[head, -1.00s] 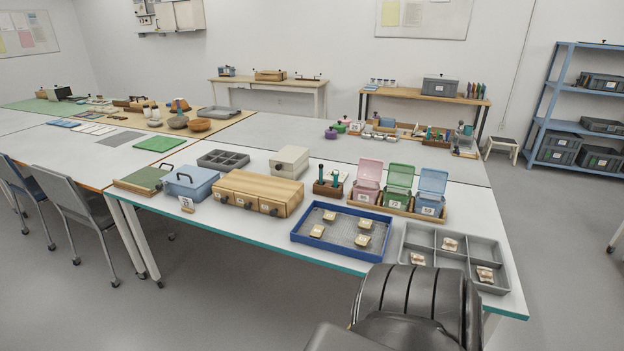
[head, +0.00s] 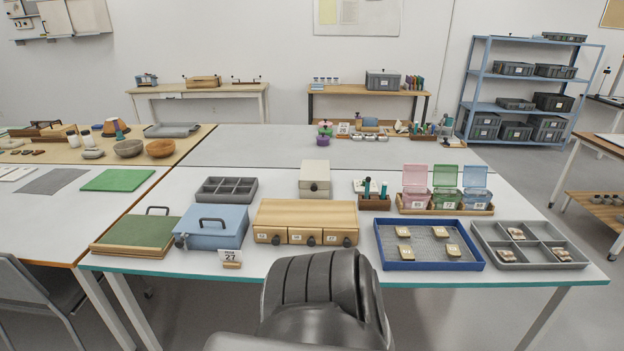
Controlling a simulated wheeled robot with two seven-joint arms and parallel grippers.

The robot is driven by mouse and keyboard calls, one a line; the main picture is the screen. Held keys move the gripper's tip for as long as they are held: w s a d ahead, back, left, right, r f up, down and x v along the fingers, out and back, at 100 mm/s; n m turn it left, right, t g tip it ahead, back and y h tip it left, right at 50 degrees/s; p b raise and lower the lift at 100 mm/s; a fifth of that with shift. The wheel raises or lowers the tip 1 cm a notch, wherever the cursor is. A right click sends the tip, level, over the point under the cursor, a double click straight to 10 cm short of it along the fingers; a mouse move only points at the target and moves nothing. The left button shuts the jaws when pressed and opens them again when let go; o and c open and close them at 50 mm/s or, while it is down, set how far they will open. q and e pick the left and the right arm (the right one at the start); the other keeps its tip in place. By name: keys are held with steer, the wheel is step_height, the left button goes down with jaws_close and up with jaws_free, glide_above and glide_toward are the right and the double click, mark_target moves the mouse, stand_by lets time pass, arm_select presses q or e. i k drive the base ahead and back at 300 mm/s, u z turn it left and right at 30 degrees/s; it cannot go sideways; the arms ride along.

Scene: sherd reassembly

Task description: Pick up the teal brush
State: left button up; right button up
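Two upright teal items (head: 367,186) stand in a small brown holder (head: 374,203) on the white table, between the grey-white box and the lidded bins. They look like handles, and one of them may be the teal brush. They are too small to tell a brush from another tool, and their lower ends are hidden in the holder. Neither of my grippers shows in the head view. A dark ribbed part of my own body fills the bottom middle, in front of the table edge.
Left of the holder are a wooden drawer box (head: 305,221), a grey-white box (head: 314,178) and a blue box (head: 212,228). Right of it are pink, green and blue bins (head: 446,200). In front are a blue tray (head: 430,265) and a grey divided tray (head: 530,264), both holding sherds.

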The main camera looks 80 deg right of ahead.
mark_target(368, 178)
steer(key=i, duration=1.15)
steer(key=z, duration=3.95)
